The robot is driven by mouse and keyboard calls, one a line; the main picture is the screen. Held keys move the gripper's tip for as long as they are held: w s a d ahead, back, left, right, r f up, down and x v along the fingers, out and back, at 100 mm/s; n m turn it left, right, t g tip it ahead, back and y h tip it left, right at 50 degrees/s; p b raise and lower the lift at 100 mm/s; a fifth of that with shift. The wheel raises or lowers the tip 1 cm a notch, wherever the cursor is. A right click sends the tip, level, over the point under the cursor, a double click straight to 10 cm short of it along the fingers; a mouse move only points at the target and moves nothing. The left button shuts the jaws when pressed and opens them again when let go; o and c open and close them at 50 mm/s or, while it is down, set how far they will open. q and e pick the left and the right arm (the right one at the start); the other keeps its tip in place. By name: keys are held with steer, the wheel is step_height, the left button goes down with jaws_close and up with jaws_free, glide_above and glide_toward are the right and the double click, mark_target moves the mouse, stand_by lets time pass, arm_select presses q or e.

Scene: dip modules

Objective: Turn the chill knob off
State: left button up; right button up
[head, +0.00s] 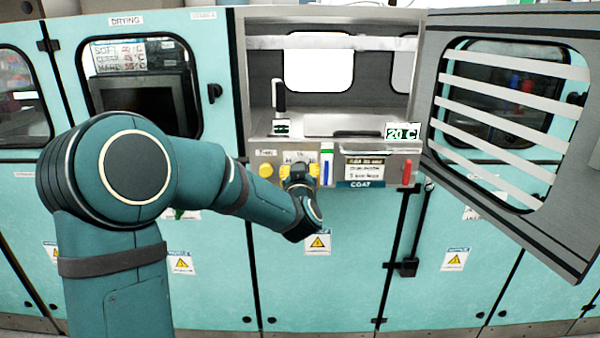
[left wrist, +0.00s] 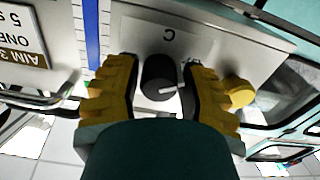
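A round black knob (left wrist: 158,78) with a white pointer line sits on the grey control panel in the left wrist view. The pointer lies nearly level, toward the right of that picture. My left gripper (left wrist: 160,88) has one yellow finger on each side of the knob, with a narrow gap seeming to show on both sides. In the head view my left gripper (head: 299,171) is at the panel below a small label, and it hides the knob there. My right gripper is in neither view.
A yellow knob (head: 265,170) is close beside the gripper and shows in the left wrist view (left wrist: 240,92). The barred door (head: 510,120) stands open at right.

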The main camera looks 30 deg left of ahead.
arm_select(q)
steer(key=shift+o, duration=1.3)
steer(key=v, duration=1.2)
steer(key=shift+w, duration=0.1)
